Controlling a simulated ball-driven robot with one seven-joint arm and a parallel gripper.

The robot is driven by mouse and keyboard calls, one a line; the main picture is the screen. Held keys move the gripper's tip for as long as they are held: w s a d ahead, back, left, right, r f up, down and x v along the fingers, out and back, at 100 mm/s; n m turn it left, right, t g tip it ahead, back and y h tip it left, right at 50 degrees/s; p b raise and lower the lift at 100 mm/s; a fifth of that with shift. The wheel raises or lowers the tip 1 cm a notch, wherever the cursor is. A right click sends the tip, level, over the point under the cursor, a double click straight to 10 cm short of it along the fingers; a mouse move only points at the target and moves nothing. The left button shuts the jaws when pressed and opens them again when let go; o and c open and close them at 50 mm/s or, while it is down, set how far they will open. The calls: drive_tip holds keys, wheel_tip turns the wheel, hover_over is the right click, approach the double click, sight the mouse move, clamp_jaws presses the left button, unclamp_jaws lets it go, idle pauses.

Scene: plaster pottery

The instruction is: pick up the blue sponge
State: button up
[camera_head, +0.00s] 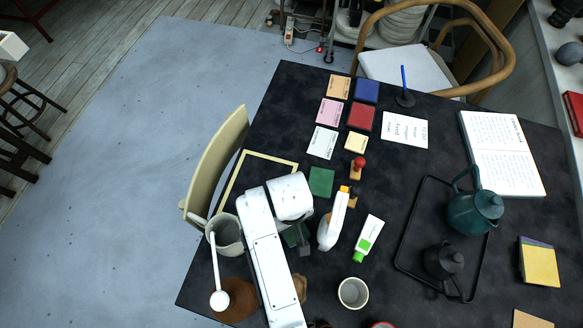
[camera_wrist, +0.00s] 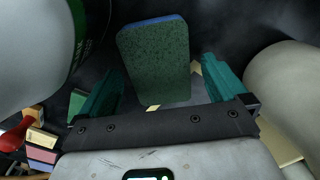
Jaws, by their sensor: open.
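The sponge (camera_wrist: 155,65) shows in the wrist view as an upright slab with a dark green speckled face and a blue strip along its top edge. My gripper (camera_wrist: 165,85) is open, with one teal finger on each side of the sponge's lower part. Dark gaps show between the fingers and the sponge, so it is not gripped. In the head view a dark green part of the sponge (camera_head: 292,237) shows beside my gripper (camera_head: 304,246). My arm hides most of the rest.
A white tube (camera_head: 367,238), a cup (camera_head: 353,293) and a red-topped stamp (camera_head: 358,167) are nearby. A grey pitcher (camera_head: 226,233) stands to the left. A dark teapot (camera_head: 474,212) is farther right on the black table (camera_head: 420,170).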

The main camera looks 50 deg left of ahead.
drive_tip(key=shift+f+b, duration=0.3)
drive_tip(key=shift+f, duration=0.35)
drive_tip(key=shift+r, duration=0.1)
drive_tip(key=shift+c, duration=0.3)
drive_tip(key=c, duration=1)
drive_tip(key=shift+c, duration=0.2)
drive_tip(key=shift+r+p, duration=0.85)
drive_tip(key=shift+p, duration=0.1)
wheel_tip(320, 180, up, 5)
drive_tip(key=p, duration=0.5)
wheel_tip(320, 180, up, 11)
drive_tip(key=shift+r+b, duration=0.15)
drive_tip(key=shift+b, duration=0.15)
